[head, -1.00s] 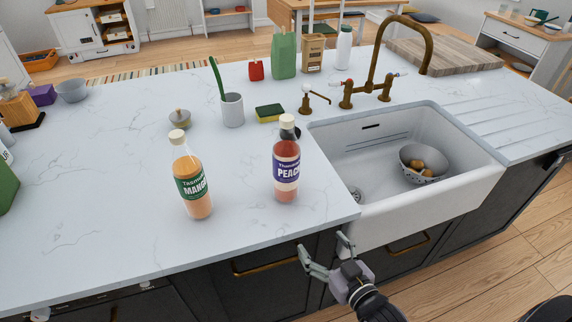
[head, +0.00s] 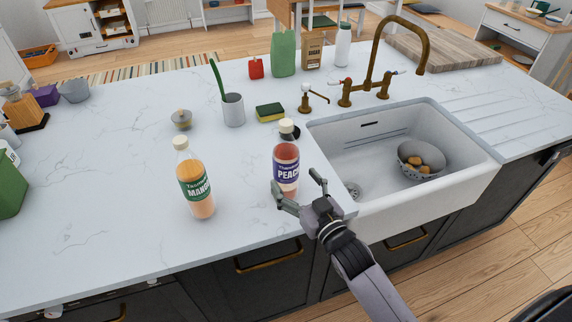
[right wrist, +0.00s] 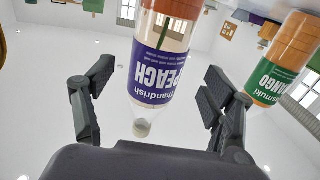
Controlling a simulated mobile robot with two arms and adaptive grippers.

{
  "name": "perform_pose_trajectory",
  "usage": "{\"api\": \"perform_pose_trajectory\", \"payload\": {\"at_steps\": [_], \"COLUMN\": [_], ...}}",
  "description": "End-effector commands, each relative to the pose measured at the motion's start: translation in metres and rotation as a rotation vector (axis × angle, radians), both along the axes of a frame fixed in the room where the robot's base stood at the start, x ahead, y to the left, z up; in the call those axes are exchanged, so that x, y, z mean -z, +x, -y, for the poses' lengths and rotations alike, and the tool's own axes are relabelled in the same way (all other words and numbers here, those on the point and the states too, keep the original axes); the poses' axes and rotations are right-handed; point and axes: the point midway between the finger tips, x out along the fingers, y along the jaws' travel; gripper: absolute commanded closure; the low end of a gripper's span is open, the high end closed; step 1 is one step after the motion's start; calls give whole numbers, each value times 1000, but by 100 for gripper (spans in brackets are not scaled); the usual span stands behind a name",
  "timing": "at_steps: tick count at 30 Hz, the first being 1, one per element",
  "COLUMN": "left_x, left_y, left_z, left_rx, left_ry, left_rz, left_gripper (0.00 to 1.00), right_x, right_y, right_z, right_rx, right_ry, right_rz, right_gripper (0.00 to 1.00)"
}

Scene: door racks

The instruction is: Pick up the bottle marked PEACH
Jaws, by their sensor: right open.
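The PEACH bottle (head: 286,160) stands upright on the white counter, left of the sink. It has a purple label, a pale cap and reddish contents. My right gripper (head: 298,187) is open just in front of it and slightly to its right. In the right wrist view the PEACH bottle (right wrist: 162,60) appears upside down between the two open fingers (right wrist: 152,98), with no finger seen touching it. The MANGO bottle (head: 195,180), with a green label and orange contents, stands to the left; it also shows in the right wrist view (right wrist: 283,62). My left gripper is not in view.
The white sink (head: 330,150) is right of the bottle and holds a grey colander (head: 420,160). A sponge (head: 269,112), a cup with a green brush (head: 232,110) and a soap pump (head: 306,100) stand behind. The counter's left part (head: 90,200) is mostly clear.

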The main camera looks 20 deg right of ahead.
Motion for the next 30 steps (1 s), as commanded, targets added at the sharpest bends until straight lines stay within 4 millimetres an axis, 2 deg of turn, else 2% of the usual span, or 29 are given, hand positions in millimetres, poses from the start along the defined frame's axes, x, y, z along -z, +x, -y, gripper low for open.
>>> {"api": "perform_pose_trajectory", "payload": {"at_steps": [5, 9, 15, 22, 30], "left_x": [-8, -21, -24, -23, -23], "left_y": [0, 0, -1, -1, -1], "left_z": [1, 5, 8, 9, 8], "left_rx": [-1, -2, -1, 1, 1], "left_ry": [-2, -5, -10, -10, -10], "left_rz": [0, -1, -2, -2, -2], "left_gripper": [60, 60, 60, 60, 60], "right_x": [-4, -8, -4, -3, -3], "right_y": [13, 34, 54, 55, 55], "right_z": [-1, -4, -7, -8, -7], "right_rx": [0, 0, 0, 0, 0], "right_ry": [1, 1, 0, 0, 0], "right_rz": [0, 1, -1, 0, 0], "right_gripper": [23, 23, 23, 23, 40]}}
